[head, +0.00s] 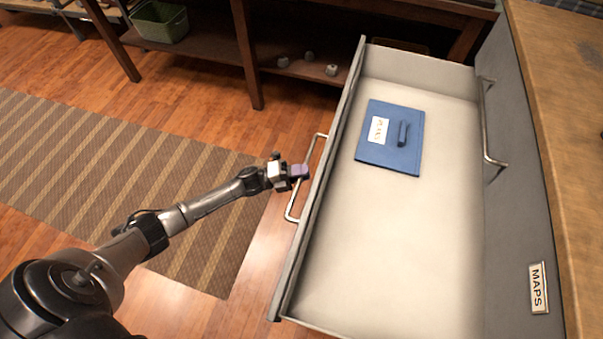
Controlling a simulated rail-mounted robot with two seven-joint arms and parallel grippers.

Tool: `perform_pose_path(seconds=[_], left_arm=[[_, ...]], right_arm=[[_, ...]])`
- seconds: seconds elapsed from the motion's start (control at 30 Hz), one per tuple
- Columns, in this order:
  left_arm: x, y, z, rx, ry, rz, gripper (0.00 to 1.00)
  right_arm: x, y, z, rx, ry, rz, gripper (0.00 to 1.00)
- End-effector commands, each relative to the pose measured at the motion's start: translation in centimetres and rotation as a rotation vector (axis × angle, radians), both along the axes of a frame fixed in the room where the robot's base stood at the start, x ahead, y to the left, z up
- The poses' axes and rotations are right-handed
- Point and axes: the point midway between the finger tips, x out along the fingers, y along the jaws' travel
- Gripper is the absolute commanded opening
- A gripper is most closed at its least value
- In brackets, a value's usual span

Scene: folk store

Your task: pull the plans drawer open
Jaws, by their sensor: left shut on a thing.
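A grey drawer (388,265) stands far out from the grey cabinet (495,110) on the right, its pale inside open to view. Its front panel (318,200) faces left and carries a metal bar handle (290,213). My left gripper (297,172) is at that handle, shut on its bar. My right gripper is not in view.
A label reading MAPS (538,288) and another bar handle (489,150) are on the cabinet face. A wooden cabinet top (555,120) is at right. A dark table (200,45) with a green bin (160,22) stands behind. A striped rug (120,170) covers the floor at left.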

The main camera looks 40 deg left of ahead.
Motion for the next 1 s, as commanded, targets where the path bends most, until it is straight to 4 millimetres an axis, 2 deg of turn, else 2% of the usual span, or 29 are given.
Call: perform_pose_path(seconds=[0.53,0.57,0.8,1.0], left_arm=[[0.1,0.04,-0.01,0.0,0.0,-0.013,0.0],[0.1,0.04,-0.01,0.0,0.0,-0.013,0.18],[0.1,0.02,-0.02,0.0,0.0,-0.013,0.4],[0.09,0.03,-0.02,0.0,0.0,-0.013,0.4]], right_arm=[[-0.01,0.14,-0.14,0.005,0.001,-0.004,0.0],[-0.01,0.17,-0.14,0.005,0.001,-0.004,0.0],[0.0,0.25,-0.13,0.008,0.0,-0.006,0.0],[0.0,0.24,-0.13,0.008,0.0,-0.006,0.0]])
